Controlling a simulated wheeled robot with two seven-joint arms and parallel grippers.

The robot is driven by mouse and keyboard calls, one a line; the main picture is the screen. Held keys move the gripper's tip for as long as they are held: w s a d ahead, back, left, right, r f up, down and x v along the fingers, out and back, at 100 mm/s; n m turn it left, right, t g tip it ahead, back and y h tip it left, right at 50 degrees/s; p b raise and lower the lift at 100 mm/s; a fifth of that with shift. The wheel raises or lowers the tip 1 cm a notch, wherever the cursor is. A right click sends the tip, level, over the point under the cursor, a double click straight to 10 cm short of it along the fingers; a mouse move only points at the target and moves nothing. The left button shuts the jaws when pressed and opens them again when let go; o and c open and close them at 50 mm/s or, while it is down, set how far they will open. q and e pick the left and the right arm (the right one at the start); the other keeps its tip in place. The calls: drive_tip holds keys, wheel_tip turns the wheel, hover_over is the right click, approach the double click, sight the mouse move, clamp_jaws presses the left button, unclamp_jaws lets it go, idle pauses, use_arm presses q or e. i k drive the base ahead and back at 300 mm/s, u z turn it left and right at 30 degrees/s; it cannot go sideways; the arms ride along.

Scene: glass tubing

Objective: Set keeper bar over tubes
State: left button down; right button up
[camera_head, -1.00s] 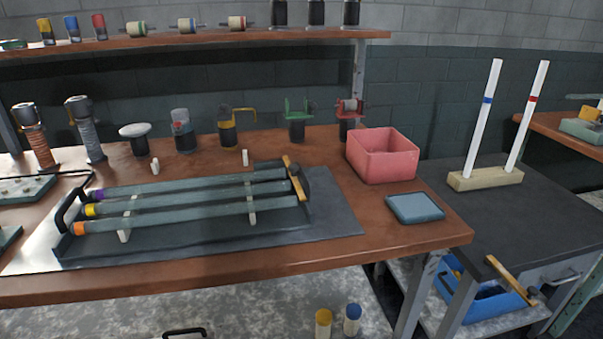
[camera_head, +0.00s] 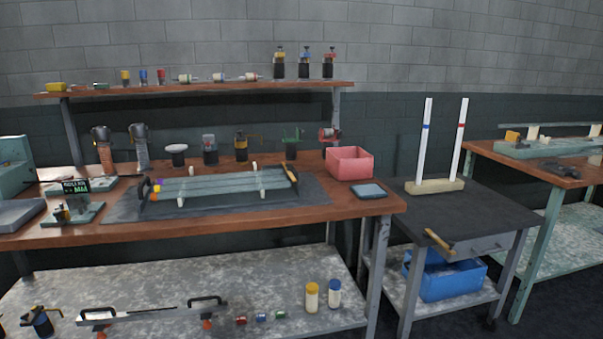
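Several long grey-green glass tubes (camera_head: 220,186) lie side by side in a rack on a dark mat (camera_head: 118,208) on the brown bench. Their left ends carry purple, yellow and orange caps. Small white supports show beneath and between them. A long pale bar with two black handles (camera_head: 150,315) lies on the grey lower shelf, with orange-red parts under its ends; it looks like the keeper bar. No bar is seen lying across the tubes. Neither of my grippers is in view.
A pink bin (camera_head: 349,163) and a blue-grey pad (camera_head: 369,191) sit at the bench's right end. A dark side table (camera_head: 480,212) holds two white rods in a wooden block (camera_head: 436,186). Yellow- and blue-topped bottles (camera_head: 312,298) stand on the lower shelf.

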sight(288, 167)
drive_tip(key=z, duration=0.35)
drive_tip(key=i, duration=0.6)
drive_tip(key=z, duration=0.35)
